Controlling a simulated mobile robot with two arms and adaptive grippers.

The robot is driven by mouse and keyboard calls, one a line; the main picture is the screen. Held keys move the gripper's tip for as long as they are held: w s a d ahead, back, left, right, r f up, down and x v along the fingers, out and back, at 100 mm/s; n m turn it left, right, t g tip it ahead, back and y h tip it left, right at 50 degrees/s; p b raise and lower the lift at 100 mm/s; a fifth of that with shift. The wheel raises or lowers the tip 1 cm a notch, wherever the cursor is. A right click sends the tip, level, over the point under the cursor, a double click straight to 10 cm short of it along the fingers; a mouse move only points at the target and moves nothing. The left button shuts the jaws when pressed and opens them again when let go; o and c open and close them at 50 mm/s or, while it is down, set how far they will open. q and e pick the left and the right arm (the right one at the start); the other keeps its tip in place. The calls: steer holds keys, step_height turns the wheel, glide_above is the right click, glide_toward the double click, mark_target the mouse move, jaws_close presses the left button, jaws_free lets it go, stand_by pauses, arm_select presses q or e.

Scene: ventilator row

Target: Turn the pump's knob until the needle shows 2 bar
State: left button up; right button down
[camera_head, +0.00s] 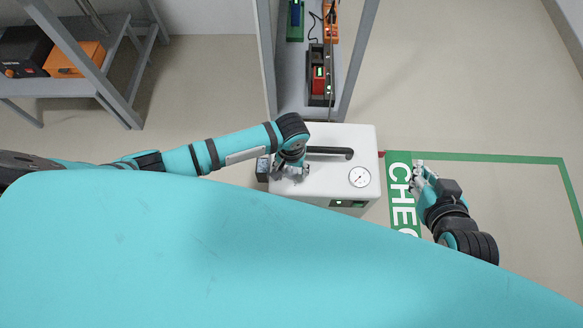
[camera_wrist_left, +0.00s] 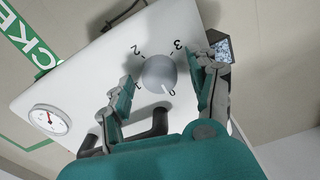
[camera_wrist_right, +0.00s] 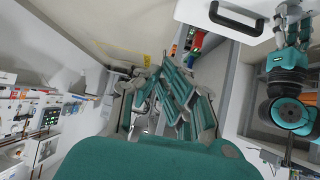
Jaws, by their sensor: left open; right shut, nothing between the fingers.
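The pump is a white box (camera_head: 335,135) in the head view, with a round gauge (camera_head: 360,176) on its top. The gauge also shows in the left wrist view (camera_wrist_left: 48,120); its needle is too small to read surely. The grey knob (camera_wrist_left: 160,73) has marks 0 to 3 around it, and its white pointer line is towards 0. My left gripper (camera_wrist_left: 164,84) is open over the pump, one finger on each side of the knob; contact is unclear. In the head view this gripper (camera_head: 290,172) hides the knob. My right gripper (camera_head: 420,172) is shut and empty, right of the pump.
A black handle (camera_head: 330,151) stands on the pump beside my left gripper. A rack (camera_head: 296,95) with coloured devices is behind the pump. A shelf (camera_head: 115,50) with boxes stands at the upper left. Green floor marking (camera_head: 480,157) surrounds open floor at the right.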

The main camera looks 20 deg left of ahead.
arm_select(q)
steer(key=c, duration=1.1)
steer(key=shift+r+m+p, duration=0.15)
steer(key=shift+m+p, duration=0.15)
steer(key=shift+p, duration=0.5)
steer(key=shift+c, duration=0.2)
steer(key=shift+m+p, duration=0.7)
steer(key=shift+p, duration=0.3)
steer(key=shift+m+p, duration=0.4)
steer(key=shift+p, duration=0.15)
arm_select(e)
steer(key=s+d+f+g+h, duration=0.1)
steer(key=s+d+g, duration=0.15)
steer(key=s, duration=0.35)
steer(key=s+d+f+g+h, duration=0.1)
steer(key=s+f+g, duration=0.1)
steer(key=s+g, duration=0.25)
arm_select(q)
steer(key=shift+m+p, duration=1.25)
steer(key=shift+m, duration=0.25)
steer(key=m+p, duration=0.2)
steer(key=m, duration=0.2)
steer(key=shift+m, duration=1.1)
arm_select(e)
step_height(320, 180, down, 18)
steer(key=shift+s+r+g, duration=0.2)
steer(key=shift+s+g, duration=0.2)
